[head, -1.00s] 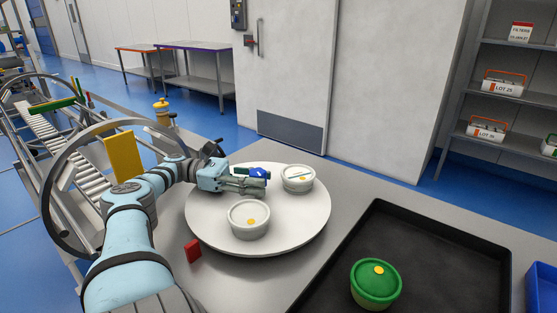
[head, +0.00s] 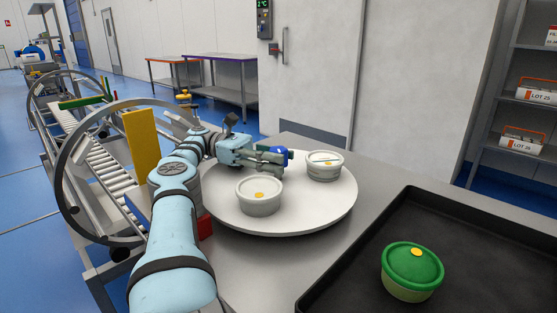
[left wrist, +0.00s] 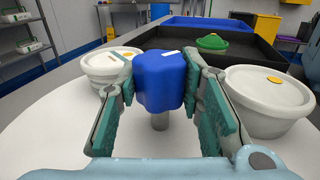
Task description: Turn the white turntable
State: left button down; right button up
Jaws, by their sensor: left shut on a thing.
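The white turntable (head: 300,218) lies flat on the grey table. Two white lidded tubs stand on it, one nearer (head: 259,199) and one at the right (head: 323,170). A blue knob (left wrist: 160,80) stands on a short grey post between them. My left gripper (left wrist: 160,92) has its two green-padded fingers on either side of the knob and is shut on it. In the head view the left gripper (head: 272,157) reaches over the turntable from the left and hides most of the knob. My right gripper is not in view.
A black tray (head: 440,215) on the table at the right holds a green-lidded tub (head: 411,272). A red block (head: 205,226) is by the turntable's left edge. A roller conveyor (head: 95,160) and a yellow panel (head: 141,145) stand at the left.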

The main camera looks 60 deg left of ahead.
pick_arm(q)
jog(key=c, duration=1.1)
grip_release()
